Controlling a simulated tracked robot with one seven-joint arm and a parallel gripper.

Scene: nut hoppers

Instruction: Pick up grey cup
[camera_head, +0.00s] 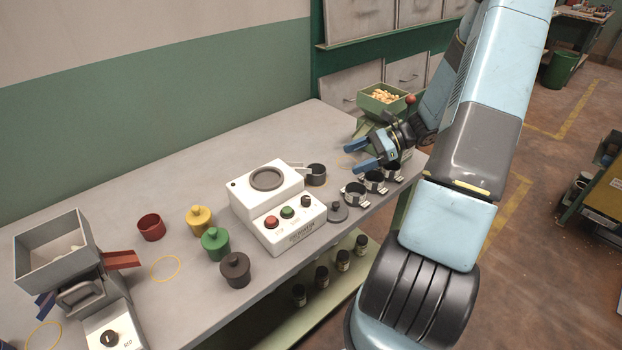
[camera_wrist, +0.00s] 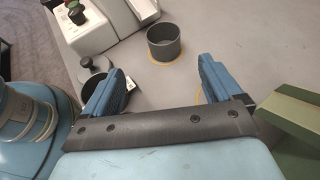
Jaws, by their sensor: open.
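The grey cup (camera_head: 316,174) is a dark, open, upright cup on the table, just right of the white machine. In the wrist view the grey cup (camera_wrist: 163,45) stands on a yellow ring, ahead of my fingers and roughly between their lines. It looks empty. My gripper (camera_head: 361,155) is open, with its blue fingers pointing left toward the cup. In the wrist view my gripper (camera_wrist: 162,78) holds nothing and its fingers are apart from the cup.
The white machine (camera_head: 266,205) stands left of the cup. Black labelled cups (camera_head: 355,194) line the front edge, near a grey knobbed piece (camera_head: 338,211). A green hopper (camera_head: 382,104) stands behind my gripper. Yellow, green and dark knobbed pieces stand left of the machine.

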